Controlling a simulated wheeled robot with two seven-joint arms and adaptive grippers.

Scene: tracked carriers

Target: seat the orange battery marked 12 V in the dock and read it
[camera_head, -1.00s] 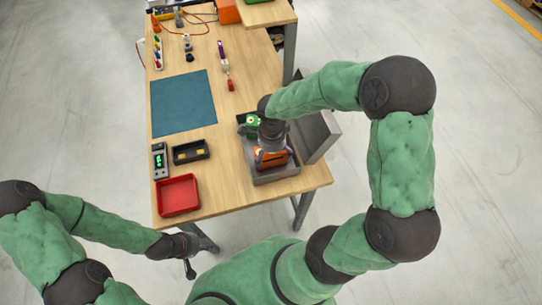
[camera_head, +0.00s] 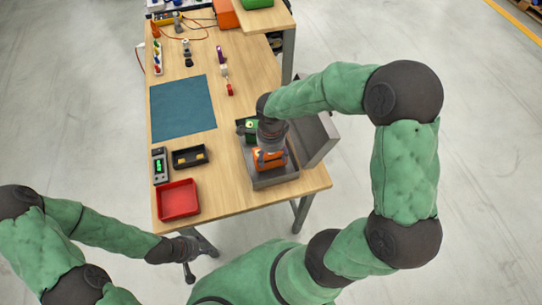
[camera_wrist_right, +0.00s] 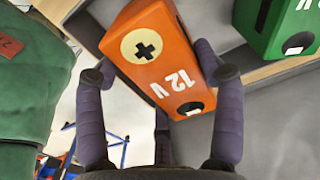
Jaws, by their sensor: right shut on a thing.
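The orange battery marked 12 V (camera_wrist_right: 165,55) has a plus sign on a cream disc and fills the right wrist view; its orange body also shows in the head view (camera_head: 268,164). My right gripper (camera_head: 270,152) is shut on it, with one dark finger on each side, over the grey bin. Whether the battery is clear of the bin floor I cannot tell. The black dock (camera_head: 190,164) with yellowish contacts stands empty left of the bin. A meter with a green display (camera_head: 160,165) is beside it. My left gripper (camera_head: 190,262) hangs off the table's front edge; its fingers are unclear.
The grey bin (camera_head: 276,180) also holds a green battery (camera_wrist_right: 278,25), partly seen. A red tray (camera_head: 178,200) lies in front of the dock. A teal mat (camera_head: 183,105) lies behind it. Small tools and an orange box (camera_head: 226,14) are at the back.

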